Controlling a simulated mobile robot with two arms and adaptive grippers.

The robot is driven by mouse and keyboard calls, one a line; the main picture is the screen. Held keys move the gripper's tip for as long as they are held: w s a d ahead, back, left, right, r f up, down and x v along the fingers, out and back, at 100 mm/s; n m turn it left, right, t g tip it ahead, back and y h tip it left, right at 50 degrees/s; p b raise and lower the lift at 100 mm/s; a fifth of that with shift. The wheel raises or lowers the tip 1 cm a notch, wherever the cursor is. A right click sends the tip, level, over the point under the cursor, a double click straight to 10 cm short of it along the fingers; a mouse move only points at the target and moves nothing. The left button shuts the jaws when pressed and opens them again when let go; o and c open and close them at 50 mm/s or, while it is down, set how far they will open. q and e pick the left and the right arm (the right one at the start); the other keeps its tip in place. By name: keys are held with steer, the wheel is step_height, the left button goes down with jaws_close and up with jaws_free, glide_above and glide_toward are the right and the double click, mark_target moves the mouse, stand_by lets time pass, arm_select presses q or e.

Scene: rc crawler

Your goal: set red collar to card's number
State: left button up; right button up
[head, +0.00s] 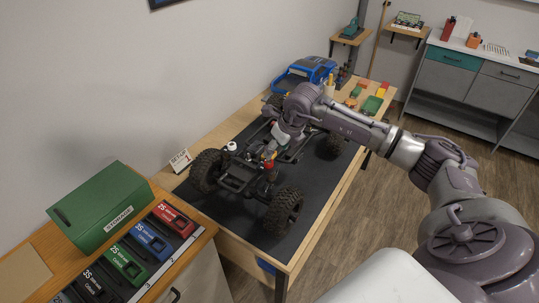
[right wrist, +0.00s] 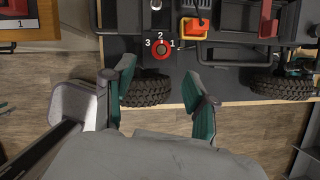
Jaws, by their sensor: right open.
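The red collar (right wrist: 161,52) is a round red ring with a dark centre in the right wrist view, with the numbers 3, 2 and 1 around it. A small pale mark at its top appears to face the 2. In the head view a small white card (head: 181,160) reads SETUP and 1, standing beside the car. The RC crawler (head: 238,178) stands on a dark mat. My right gripper (right wrist: 160,67) is open, its two green fingers spread below the collar in the right wrist view, with nothing between them. My left gripper is out of view.
The mat (head: 310,195) lies on a wooden workbench. A green storage box (head: 98,210) and red, blue and green cases stand on the left cabinet. A blue car body (head: 303,72) lies at the bench's far end. Open wooden floor (head: 370,225) is right of the bench.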

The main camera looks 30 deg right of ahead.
mark_target(269, 162)
steer(key=p+x, duration=0.1)
steer(key=x, duration=0.5)
steer(key=shift+w+f+p, duration=0.15)
steer(key=shift+w+p, duration=0.05)
steer(key=shift+p, duration=0.2)
steer(key=shift+x, duration=0.8)
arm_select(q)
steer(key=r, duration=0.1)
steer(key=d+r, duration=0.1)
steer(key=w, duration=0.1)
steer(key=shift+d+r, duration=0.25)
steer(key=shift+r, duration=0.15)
arm_select(e)
steer(key=shift+d, duration=0.1)
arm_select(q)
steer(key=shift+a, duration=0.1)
arm_select(e)
steer(key=shift+c, duration=0.4)
steer(key=c, duration=0.5)
jaws_close()
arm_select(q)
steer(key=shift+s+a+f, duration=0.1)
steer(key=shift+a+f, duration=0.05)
